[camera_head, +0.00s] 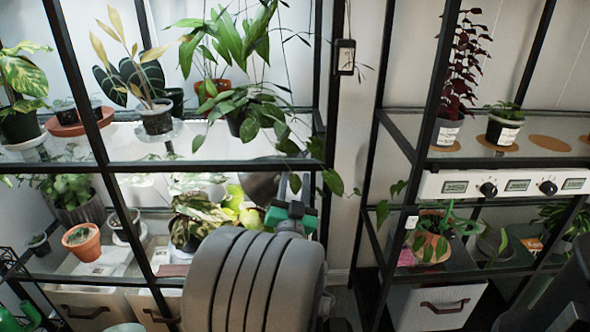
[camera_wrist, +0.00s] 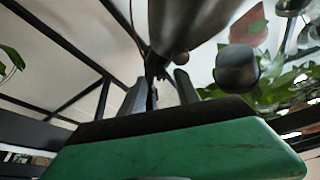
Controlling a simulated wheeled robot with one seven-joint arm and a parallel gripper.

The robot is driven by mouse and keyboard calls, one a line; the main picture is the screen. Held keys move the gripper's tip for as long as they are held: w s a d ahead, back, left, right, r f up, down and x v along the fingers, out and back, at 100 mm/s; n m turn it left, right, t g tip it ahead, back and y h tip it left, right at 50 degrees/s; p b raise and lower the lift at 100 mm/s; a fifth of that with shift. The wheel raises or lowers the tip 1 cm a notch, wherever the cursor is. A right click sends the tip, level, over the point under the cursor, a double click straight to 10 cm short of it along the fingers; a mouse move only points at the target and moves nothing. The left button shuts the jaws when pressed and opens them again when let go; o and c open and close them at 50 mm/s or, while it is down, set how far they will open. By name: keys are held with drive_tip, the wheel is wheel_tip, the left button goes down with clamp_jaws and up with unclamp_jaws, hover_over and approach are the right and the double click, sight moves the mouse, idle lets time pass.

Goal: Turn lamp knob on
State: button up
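A grey metal shade (camera_head: 262,183), apparently the lamp's, hangs under the middle shelf in the head view, just behind and left of my gripper (camera_head: 295,190). In the wrist view its dark metal body (camera_wrist: 185,22) fills the top centre. A dark cylinder (camera_wrist: 237,68), possibly a knob, shows right of my fingers. A small dark jagged part (camera_wrist: 157,68) shows near my fingertips; I cannot tell if it is the lamp knob or touches them. In the wrist view my gripper (camera_wrist: 163,78) has its two fingers apart with a narrow gap between them.
Black rack posts (camera_head: 331,100) and the middle shelf edge (camera_head: 200,166) stand close around my gripper. Leafy plants (camera_head: 197,215) crowd nearby. A white panel (camera_head: 430,184) with displays and black knobs (camera_head: 488,189) runs along the right rack.

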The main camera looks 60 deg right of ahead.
drive_tip(key=shift+x, duration=0.9)
drive_tip(key=shift+c, duration=0.4)
clamp_jaws()
